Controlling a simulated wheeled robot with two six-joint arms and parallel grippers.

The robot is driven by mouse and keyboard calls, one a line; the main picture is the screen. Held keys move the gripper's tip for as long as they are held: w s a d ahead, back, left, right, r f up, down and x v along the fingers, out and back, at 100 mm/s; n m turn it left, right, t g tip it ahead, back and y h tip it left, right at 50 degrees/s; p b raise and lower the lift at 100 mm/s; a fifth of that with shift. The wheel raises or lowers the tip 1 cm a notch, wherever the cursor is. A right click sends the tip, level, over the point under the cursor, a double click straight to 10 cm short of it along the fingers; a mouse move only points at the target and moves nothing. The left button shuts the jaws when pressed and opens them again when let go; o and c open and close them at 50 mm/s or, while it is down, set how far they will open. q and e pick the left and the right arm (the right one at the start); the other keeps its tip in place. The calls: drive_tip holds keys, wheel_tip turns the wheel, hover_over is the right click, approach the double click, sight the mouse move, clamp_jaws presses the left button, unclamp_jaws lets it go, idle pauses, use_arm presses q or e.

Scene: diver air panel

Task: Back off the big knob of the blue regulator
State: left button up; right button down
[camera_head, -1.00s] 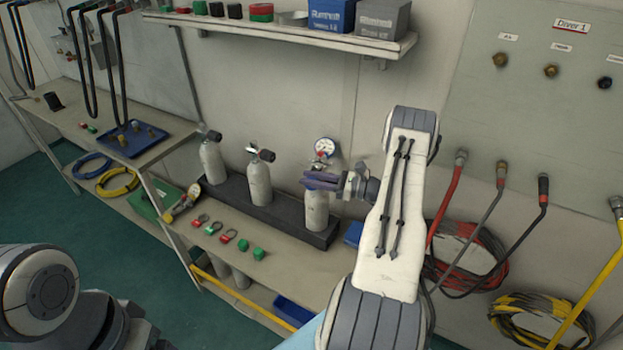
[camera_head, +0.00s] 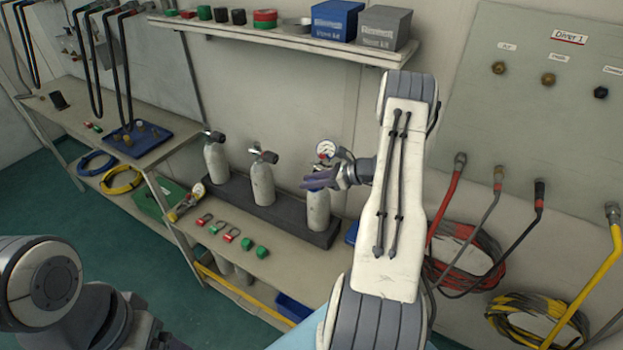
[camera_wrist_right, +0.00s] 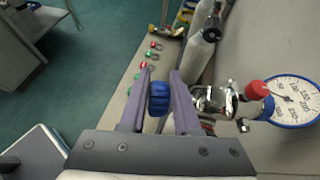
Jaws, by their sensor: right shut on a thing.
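The blue regulator's big knob (camera_wrist_right: 159,98) sits between the fingers of my right gripper (camera_wrist_right: 160,82) in the right wrist view. The gripper is shut on it. In the head view my right gripper (camera_head: 320,181) is at the top of the rightmost white cylinder (camera_head: 317,212), with the gauge (camera_head: 326,149) just above. The gripper hides most of the regulator there. Part of my left arm shows at lower left; its gripper is not seen.
Two more white cylinders (camera_head: 216,163) (camera_head: 262,184) stand in the dark rack (camera_head: 237,196) to the left. Red and green small parts (camera_head: 231,234) lie on the bench in front. A shelf (camera_head: 285,40) with boxes runs above. Hoses hang from the panel (camera_head: 545,95) at right.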

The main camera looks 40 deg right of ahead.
drive_tip(key=shift+g, duration=0.3)
drive_tip(key=c, duration=0.8)
unclamp_jaws()
drive_tip(key=shift+o, duration=0.2)
drive_tip(key=shift+f, duration=0.1)
